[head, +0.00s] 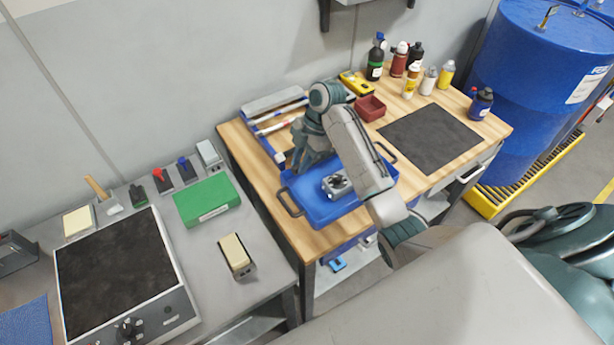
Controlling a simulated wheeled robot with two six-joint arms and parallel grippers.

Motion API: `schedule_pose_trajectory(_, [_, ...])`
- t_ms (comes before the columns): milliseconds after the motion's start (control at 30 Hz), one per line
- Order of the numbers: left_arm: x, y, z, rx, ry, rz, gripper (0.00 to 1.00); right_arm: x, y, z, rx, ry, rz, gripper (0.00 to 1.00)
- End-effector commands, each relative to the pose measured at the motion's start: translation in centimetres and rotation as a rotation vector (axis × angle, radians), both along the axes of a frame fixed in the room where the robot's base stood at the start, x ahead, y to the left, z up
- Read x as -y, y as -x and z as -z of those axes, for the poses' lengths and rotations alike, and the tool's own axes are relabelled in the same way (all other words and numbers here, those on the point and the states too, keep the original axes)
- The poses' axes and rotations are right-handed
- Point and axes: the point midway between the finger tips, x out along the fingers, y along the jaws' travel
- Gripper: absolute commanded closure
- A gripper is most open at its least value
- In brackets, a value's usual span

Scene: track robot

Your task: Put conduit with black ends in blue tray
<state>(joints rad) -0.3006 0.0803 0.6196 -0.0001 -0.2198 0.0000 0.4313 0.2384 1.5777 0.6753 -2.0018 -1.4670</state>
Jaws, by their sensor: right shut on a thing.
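The blue tray (318,212) lies on the wooden workbench, with dark handles at its ends. A grey block with a dark round part (337,185) shows over its middle. My right gripper (298,160) points down at the tray's far left edge. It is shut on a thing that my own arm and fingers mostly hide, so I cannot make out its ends. Pale tubes with coloured bands (278,124) lie on a blue and white rack (262,138) just behind and left of the gripper. No black ends can be made out on them. My left gripper is not in view.
Several bottles (398,60), a dark red bin (370,107) and a black mat (430,138) are on the bench's right half. A grey table with a green box (206,201) stands left. A blue drum (540,75) stands at the right.

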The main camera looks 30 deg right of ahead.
Motion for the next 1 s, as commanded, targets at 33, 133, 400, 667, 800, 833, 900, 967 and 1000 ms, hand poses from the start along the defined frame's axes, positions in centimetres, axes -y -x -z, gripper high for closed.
schedule_pose_trajectory(33, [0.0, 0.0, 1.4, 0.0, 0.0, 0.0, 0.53, 0.0, 0.1, 1.8, -0.003, -0.001, 0.001, 1.0])
schedule_pose_trajectory(133, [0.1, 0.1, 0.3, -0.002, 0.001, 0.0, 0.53, 0.0, 0.0, 2.2, -0.003, -0.001, 0.001, 1.0])
schedule_pose_trajectory(400, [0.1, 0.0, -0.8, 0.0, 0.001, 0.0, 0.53, 0.0, 0.0, 5.7, -0.002, 0.0, 0.002, 1.0])
schedule_pose_trajectory(667, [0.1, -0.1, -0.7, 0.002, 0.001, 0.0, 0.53, 0.0, 0.0, 6.2, -0.001, 0.001, 0.002, 1.0])
schedule_pose_trajectory(800, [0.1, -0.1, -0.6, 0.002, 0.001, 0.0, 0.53, 0.0, 0.0, 6.5, -0.002, 0.0, 0.001, 0.77])
schedule_pose_trajectory(833, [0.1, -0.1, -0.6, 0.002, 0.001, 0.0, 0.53, 0.0, 0.0, 6.4, -0.001, 0.0, 0.002, 0.71])
schedule_pose_trajectory(900, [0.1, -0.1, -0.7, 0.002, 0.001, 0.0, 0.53, 0.0, 0.0, 6.4, -0.001, 0.0, 0.002, 0.7])
schedule_pose_trajectory(967, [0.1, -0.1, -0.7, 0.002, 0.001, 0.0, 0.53, 0.0, 0.0, 6.4, -0.001, 0.0, 0.002, 0.7])
schedule_pose_trajectory(1000, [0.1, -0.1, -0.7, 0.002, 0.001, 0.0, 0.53, 0.0, 0.0, 6.4, -0.001, 0.0, 0.002, 0.7])
